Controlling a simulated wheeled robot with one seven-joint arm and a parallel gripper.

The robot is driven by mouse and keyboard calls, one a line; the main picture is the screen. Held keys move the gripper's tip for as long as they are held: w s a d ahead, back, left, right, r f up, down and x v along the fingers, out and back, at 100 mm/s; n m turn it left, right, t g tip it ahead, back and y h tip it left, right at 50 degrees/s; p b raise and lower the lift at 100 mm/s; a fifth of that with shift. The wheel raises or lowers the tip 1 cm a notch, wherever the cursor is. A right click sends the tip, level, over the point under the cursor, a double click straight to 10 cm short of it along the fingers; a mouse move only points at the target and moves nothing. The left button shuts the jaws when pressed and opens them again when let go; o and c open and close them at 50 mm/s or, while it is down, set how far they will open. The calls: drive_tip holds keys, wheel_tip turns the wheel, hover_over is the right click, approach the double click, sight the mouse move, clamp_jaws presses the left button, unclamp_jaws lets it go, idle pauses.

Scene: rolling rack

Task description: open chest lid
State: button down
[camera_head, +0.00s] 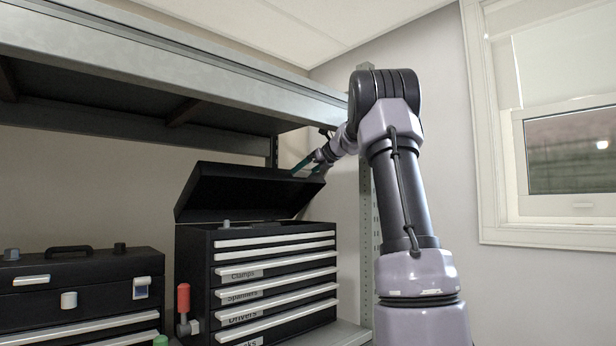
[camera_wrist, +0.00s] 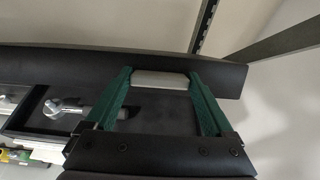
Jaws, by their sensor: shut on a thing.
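The black chest (camera_head: 280,290) stands on the shelf with labelled drawers in its front. Its lid (camera_head: 235,192) is raised and tilted back, with the top compartment exposed. My gripper (camera_head: 309,163) is at the lid's upper right edge. In the wrist view, the lid (camera_wrist: 60,58) spans the picture as a dark band. The green fingers of my gripper (camera_wrist: 160,76) are on either side of a pale latch bar (camera_wrist: 160,80) at the lid's edge and are shut on it. A silver ratchet-like tool (camera_wrist: 70,108) lies in the compartment below.
A second black toolbox (camera_head: 80,292), with a handle on top, stands to the left. A red-handled tool (camera_head: 184,298) is between the two boxes. A metal shelf (camera_head: 170,55) runs overhead, close above the lid. A rack post (camera_head: 367,230) is right of the chest.

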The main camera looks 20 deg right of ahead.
drive_tip(key=shift+r, duration=0.3)
unclamp_jaws()
drive_tip(key=shift+f, duration=0.1)
